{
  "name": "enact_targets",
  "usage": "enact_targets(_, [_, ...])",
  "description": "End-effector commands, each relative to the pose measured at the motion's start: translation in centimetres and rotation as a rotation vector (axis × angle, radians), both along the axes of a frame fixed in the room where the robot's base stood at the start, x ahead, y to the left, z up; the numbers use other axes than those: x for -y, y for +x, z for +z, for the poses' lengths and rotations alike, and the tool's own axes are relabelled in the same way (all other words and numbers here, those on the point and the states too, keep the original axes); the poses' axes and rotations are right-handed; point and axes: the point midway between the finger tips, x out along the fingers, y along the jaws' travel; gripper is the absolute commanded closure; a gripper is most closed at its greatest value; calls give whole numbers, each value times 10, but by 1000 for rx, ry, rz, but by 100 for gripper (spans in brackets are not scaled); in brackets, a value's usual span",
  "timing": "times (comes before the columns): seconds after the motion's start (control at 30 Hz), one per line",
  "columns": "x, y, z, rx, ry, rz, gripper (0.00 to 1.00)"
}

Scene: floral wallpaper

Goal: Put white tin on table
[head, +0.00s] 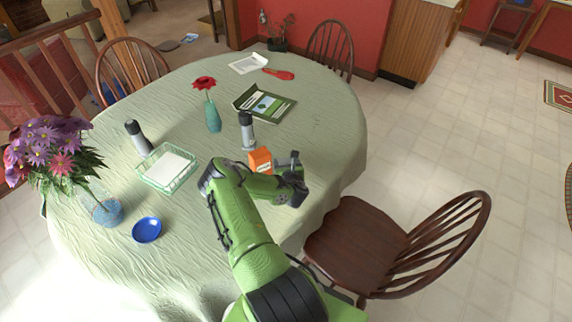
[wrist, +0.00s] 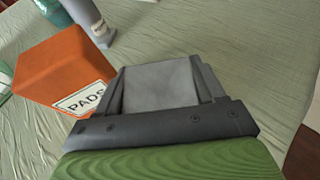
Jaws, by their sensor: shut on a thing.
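My gripper (head: 293,174) is over the near right part of the table (head: 318,112), beside an orange box (head: 260,160). In the wrist view my gripper (wrist: 163,76) is shut on a plain light grey, flat-faced thing (wrist: 158,88), which I take to be the white tin. Its lower part is hidden by the gripper body. I cannot tell whether it touches the tablecloth. The orange box, labelled "PADS" (wrist: 60,62), stands just left of it in the wrist view.
A grey bottle (head: 248,132) stands behind the orange box. A teal vase (head: 212,117), a wire basket (head: 168,168), a blue bowl (head: 147,230) and a flower vase (head: 104,207) are further left. A chair (head: 362,242) stands at the near right edge. The table's right side is clear.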

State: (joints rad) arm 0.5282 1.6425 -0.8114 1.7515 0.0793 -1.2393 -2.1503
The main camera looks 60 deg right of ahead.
Motion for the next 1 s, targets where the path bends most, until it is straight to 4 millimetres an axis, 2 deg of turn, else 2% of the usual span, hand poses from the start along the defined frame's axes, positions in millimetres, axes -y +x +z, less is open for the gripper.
enact_targets(0.07, [0,0,-4,0,0,1,72])
enact_targets(0.1, [0,0,-3,-1,1,0,26])
enact_targets(0.13, [0,0,-3,-1,1,0,21])
enact_targets(0.5, [-3,-2,3,0,1,-2,21])
enact_targets(0.8, [-57,-42,27,0,5,-6,21])
enact_targets(1.0, [-84,-61,41,0,3,-3,21])
